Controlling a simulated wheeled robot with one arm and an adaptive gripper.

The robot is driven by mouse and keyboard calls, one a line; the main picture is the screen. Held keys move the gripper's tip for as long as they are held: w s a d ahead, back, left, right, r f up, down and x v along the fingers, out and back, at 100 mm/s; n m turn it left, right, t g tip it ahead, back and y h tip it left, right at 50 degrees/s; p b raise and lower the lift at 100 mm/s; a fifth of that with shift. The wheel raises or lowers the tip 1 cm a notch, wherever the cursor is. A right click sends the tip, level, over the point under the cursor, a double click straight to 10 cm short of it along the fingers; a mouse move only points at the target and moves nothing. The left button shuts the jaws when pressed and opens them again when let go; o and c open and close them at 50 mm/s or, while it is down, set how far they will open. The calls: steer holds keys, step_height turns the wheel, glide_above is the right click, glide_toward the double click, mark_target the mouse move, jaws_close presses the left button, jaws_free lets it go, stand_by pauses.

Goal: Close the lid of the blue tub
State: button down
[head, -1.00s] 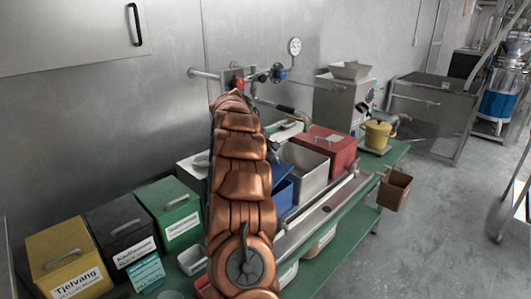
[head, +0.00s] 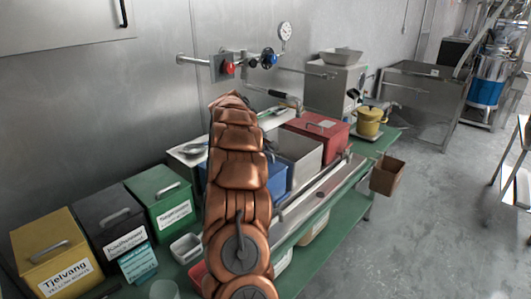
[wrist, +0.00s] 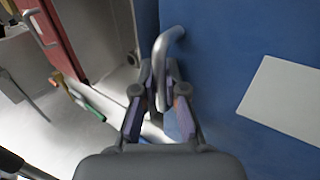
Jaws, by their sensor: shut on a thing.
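The blue tub (head: 277,178) stands in the row on the green bench, with my copper arm in front of much of it. In the wrist view a blue panel of it (wrist: 225,45) fills the right side, with a blank pale label (wrist: 285,98). A bent grey metal handle (wrist: 172,36) sticks out from the blue panel. My gripper (wrist: 160,78) is shut on this handle, a finger on each side. In the head view the gripper is hidden behind my arm, and I cannot tell the lid's angle.
An open pale bin (head: 298,152) and a red tub (head: 320,130) stand beyond the blue tub. Green (head: 160,195), black (head: 110,223) and yellow (head: 55,253) tubs stand at the left. A red valve (head: 229,68) is on the wall pipe behind.

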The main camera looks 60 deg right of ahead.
steer(key=c, duration=1.2)
jaws_free()
steer(key=shift+f, duration=0.1)
steer(key=v, duration=1.2)
